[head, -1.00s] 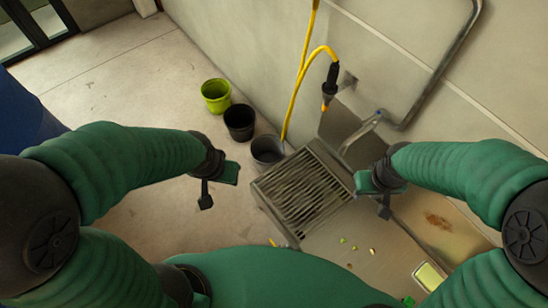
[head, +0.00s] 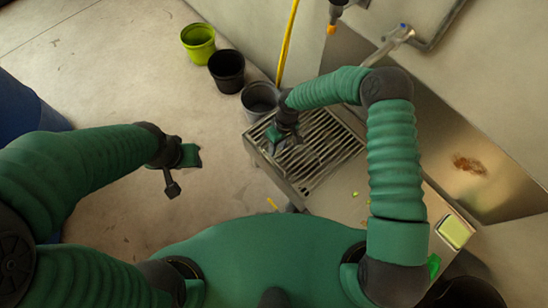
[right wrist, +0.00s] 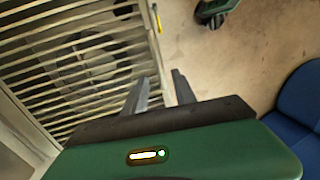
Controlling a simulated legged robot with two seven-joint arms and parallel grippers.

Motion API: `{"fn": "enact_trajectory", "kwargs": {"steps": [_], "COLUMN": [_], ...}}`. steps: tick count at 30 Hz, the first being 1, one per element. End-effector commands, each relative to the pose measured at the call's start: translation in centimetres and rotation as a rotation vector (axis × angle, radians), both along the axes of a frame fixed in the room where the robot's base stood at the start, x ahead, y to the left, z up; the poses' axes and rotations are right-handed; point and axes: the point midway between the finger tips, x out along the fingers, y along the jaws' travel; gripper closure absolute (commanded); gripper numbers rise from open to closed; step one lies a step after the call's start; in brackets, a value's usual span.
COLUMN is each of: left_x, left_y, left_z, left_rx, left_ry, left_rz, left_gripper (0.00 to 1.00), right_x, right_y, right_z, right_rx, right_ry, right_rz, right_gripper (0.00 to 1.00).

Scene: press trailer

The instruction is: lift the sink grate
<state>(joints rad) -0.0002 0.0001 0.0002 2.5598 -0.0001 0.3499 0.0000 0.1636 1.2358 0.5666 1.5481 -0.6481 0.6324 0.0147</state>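The sink grate (head: 328,152) is a slatted metal panel in the top of the metal sink, right of centre in the head view. It fills the left of the right wrist view (right wrist: 72,75), lying flat in its frame. My right gripper (head: 280,138) is over its left edge. In the right wrist view the right gripper's two fingers (right wrist: 160,90) are apart, with the sink's rim showing between them. I cannot tell whether they touch the grate. My left gripper (head: 184,172) is open and empty over the floor, left of the sink. My right forearm hides part of the grate.
Three buckets, lime (head: 199,43), black (head: 227,70) and grey (head: 260,98), stand on the floor behind the sink. A yellow hose (head: 288,45) and a tap (head: 388,44) are near the wall. A yellow-green sponge (head: 454,232) lies on the counter.

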Motion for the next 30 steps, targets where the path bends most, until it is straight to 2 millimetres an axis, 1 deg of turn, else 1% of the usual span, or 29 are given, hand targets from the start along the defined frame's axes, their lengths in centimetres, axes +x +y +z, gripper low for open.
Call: {"fn": "enact_trajectory", "kwargs": {"steps": [1,3,6,9,12,18,19,26,30], "left_x": [0.0,0.0,0.0,0.0,0.0,0.0,0.0,0.0,0.0], "left_y": [0.0,0.0,0.0,0.0,0.0,0.0,0.0,0.0,0.0], "left_z": [-0.9,-1.4,-1.9,-2.1,-2.2,-2.1,-2.1,-2.1,-2.1], "left_rx": [0.000,0.000,0.000,0.000,0.000,0.000,0.000,0.000,0.000], "left_ry": [0.000,0.000,0.000,0.000,0.000,0.000,0.000,0.000,0.000], "left_rz": [0.000,0.000,0.001,0.001,0.000,0.000,0.000,0.000,0.000], "left_gripper": [0.60,0.60,0.60,0.60,0.60,0.60,0.60,0.60,0.60], "right_x": [-0.2,-0.4,-0.6,-0.7,-0.7,-0.7,-0.7,-0.7,-0.7], "right_y": [0.2,0.5,0.8,1.0,1.0,1.0,1.0,1.0,1.0], "right_z": [-1.8,-3.4,-5.1,-6.0,-6.4,-6.3,-6.3,-6.3,-6.3], "right_rx": [0.000,0.001,0.000,0.001,0.001,0.000,0.000,0.000,0.000], "right_ry": [0.001,0.002,0.001,-0.001,-0.001,-0.001,-0.001,-0.001,-0.001], "right_rz": [0.002,0.000,0.001,0.000,0.000,0.000,0.000,0.000,0.000], "right_gripper": [0.67,0.67,0.67,0.67,0.67,0.67,0.69,0.99,1.00]}}
